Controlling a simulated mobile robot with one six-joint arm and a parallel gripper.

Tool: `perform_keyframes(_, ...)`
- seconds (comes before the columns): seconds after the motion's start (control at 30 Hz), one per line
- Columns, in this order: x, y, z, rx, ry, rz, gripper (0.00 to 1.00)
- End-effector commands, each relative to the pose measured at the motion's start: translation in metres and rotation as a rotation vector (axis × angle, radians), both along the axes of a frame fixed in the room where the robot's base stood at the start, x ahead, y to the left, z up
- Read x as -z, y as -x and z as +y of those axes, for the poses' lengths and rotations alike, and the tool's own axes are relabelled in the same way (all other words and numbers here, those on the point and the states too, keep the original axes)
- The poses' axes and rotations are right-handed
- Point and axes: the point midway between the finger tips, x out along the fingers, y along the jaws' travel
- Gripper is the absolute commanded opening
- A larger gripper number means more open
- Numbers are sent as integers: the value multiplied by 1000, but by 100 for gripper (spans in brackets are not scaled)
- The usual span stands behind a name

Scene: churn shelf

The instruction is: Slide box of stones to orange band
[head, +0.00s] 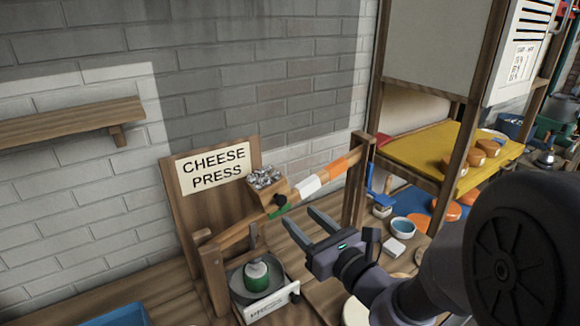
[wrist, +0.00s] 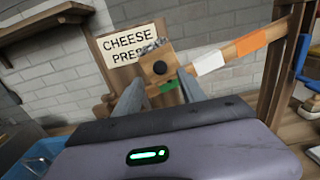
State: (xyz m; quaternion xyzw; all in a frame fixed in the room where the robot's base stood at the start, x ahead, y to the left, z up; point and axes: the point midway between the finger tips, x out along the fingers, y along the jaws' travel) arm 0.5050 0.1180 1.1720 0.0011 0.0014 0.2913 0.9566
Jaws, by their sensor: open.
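The box of stones (head: 268,183) is a small wooden box of grey stones with a dark round knob on its front. It sits on the slanted beam of the cheese press, over the green band (head: 279,208). Up the beam to the right come a white band (head: 307,187) and then the orange band (head: 331,170). My gripper (head: 301,226) is open and empty in the head view, in front of and below the box. In the wrist view the box (wrist: 158,70) stands ahead, between and beyond the fingertips; I cannot tell whether they touch it.
The beam rises to a wooden post (head: 357,190) on the right. A pan with a green-and-white piece (head: 257,277) stands below the beam. A yellow shelf (head: 440,152) with orange cheeses is at right. A blue bin (head: 118,315) is at lower left.

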Motion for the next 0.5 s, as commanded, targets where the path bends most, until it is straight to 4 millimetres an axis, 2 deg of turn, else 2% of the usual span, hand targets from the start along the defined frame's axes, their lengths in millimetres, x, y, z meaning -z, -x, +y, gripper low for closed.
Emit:
perform_keyframes(0.1, 7, -27, 21, -6, 0, -5, 48)
perform_keyframes(0.2, 7, -44, 32, -5, 1, -6, 48)
perform_keyframes(0.33, 6, -56, 40, -4, 1, -4, 48)
perform_keyframes(0.5, 5, -61, 43, -3, 0, -4, 48)
